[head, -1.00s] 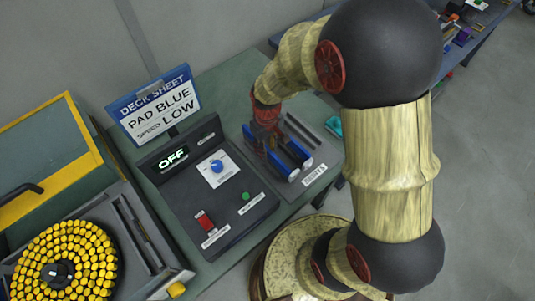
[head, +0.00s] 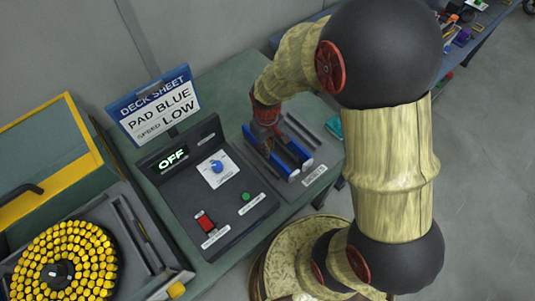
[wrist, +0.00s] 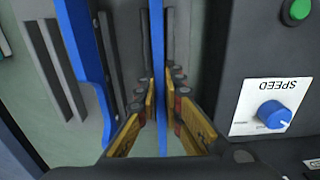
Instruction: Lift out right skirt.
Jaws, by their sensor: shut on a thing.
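Two long blue skirts lie side by side in a dark holder (head: 281,157) beside the control panel. One skirt (head: 267,156) is nearer the panel; the other (head: 295,153) is on the right in the head view. In the wrist view the skirt nearer the panel is a thin blue strip (wrist: 157,30) between my fingers, and the other (wrist: 80,40) is off to the left. My gripper (wrist: 161,88), with yellow-sided fingers, is shut on the panel-side skirt. In the head view my gripper (head: 266,143) is low over the holder, its fingertips partly hidden.
The control panel (head: 233,223) has a blue speed knob, a green button and a red switch. A deck sheet sign (head: 153,104) stands behind it. A case with yellow pieces (head: 62,262) is at the left. A teal item (head: 334,127) lies right of the holder.

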